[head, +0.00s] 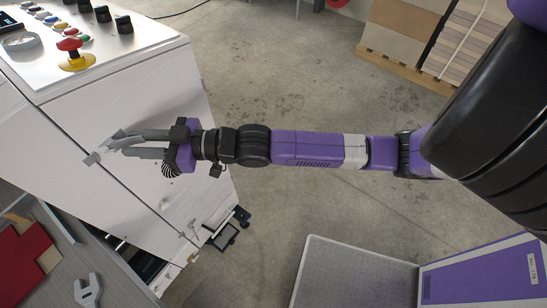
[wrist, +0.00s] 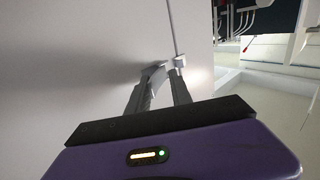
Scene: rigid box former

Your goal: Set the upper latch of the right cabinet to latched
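The right cabinet (head: 135,95) is white and stands at the left in the head view. Its upper latch (head: 94,158) is a small grey lever and catch at the seam of the cabinet face. The latch also shows in the wrist view (wrist: 180,62), beside the dark seam. My gripper (head: 122,144) reaches in from the right, with its fingertips at the latch lever. In the wrist view the two grey fingers (wrist: 161,88) stand apart, with a gap between them. The fingertips overlap the lever, so I cannot tell whether they touch it.
A control panel with a red emergency button (head: 69,44) tops the cabinet. A lower latch (head: 188,230) sits further down the seam. A grey worktop with a wrench (head: 87,291) is at the lower left. Pallet-stacked boards (head: 405,30) stand behind; the floor between is clear.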

